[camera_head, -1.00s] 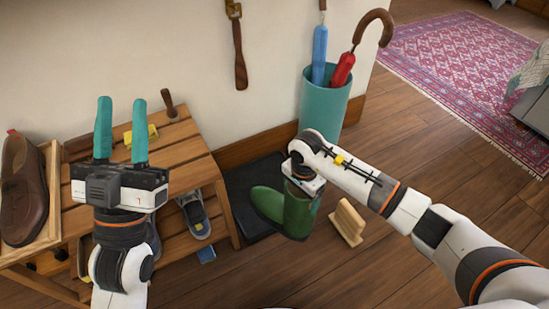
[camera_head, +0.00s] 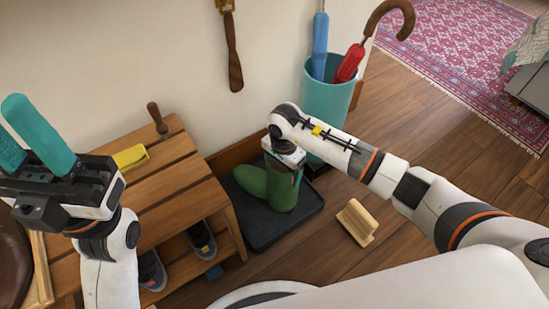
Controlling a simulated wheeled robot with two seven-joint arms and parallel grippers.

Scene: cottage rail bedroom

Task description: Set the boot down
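The green boot (camera_head: 283,188) is upright over the black boot tray (camera_head: 259,236), its toe to the left. My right gripper (camera_head: 284,160) is at the top of the boot's shaft and grips it; its fingertips are hidden by the boot and the wrist. The sole appears at the level of the tray floor, but I cannot tell whether it touches. My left gripper (camera_head: 16,132), with teal fingers spread apart, is empty at the left edge, above the bench.
A slatted wooden bench (camera_head: 172,190) with a yellow brush (camera_head: 131,158) and shoes stands left of the tray. A teal umbrella stand (camera_head: 328,105) is behind my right wrist.

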